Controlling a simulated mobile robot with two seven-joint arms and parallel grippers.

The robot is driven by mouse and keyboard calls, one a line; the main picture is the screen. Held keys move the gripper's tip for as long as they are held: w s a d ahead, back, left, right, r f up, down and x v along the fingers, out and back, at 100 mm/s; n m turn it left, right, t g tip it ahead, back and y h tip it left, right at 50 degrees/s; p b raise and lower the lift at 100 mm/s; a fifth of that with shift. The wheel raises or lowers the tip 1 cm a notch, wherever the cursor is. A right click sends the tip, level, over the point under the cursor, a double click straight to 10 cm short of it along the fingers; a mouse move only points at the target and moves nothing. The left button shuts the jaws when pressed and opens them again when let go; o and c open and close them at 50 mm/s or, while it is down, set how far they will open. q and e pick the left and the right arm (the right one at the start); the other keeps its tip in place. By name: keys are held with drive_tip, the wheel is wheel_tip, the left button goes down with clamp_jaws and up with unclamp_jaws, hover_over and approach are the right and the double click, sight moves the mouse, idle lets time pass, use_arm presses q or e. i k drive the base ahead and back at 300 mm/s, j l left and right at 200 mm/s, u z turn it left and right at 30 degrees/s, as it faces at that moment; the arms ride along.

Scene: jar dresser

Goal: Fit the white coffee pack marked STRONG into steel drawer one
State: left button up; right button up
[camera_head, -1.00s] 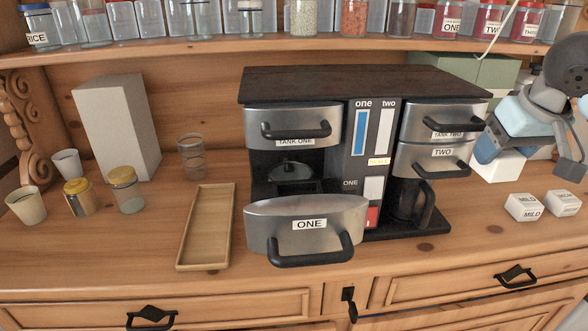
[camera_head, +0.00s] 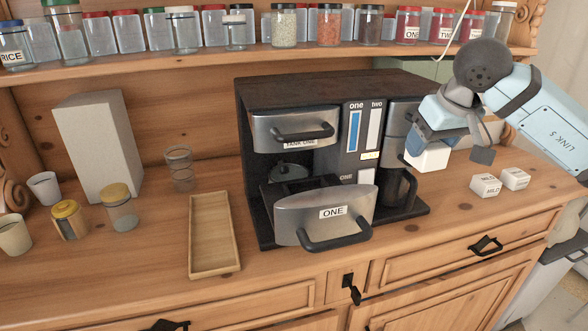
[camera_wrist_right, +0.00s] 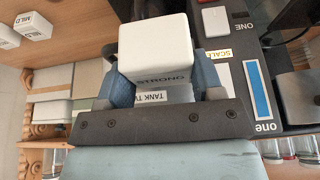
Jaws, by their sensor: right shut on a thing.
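The white coffee pack (camera_head: 427,156) is held in my right gripper (camera_head: 445,148), in front of the coffee machine's right side and above the counter. In the right wrist view the pack (camera_wrist_right: 156,48) shows the word STRONG, with the blue fingers on either side of it. Steel drawer one (camera_head: 318,216), marked ONE, is pulled out at the machine's lower left; its inside is mostly hidden by its front. The drawer is to the left of the pack and lower. My left gripper is not in view.
The coffee machine (camera_head: 330,92) stands mid-counter. Two white MILD packs (camera_head: 485,185) lie on the right. An empty wooden tray (camera_head: 212,240) lies left of the drawer. Glass jars, cups and a grey box (camera_head: 100,145) stand farther left. A jar shelf runs above.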

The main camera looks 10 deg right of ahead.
sight(322, 213)
drive_tip(key=k+j, duration=0.1)
drive_tip(key=j, duration=0.3)
drive_tip(key=k+j, duration=0.1)
drive_tip(key=j, duration=0.7)
drive_tip(key=k+z, duration=0.05)
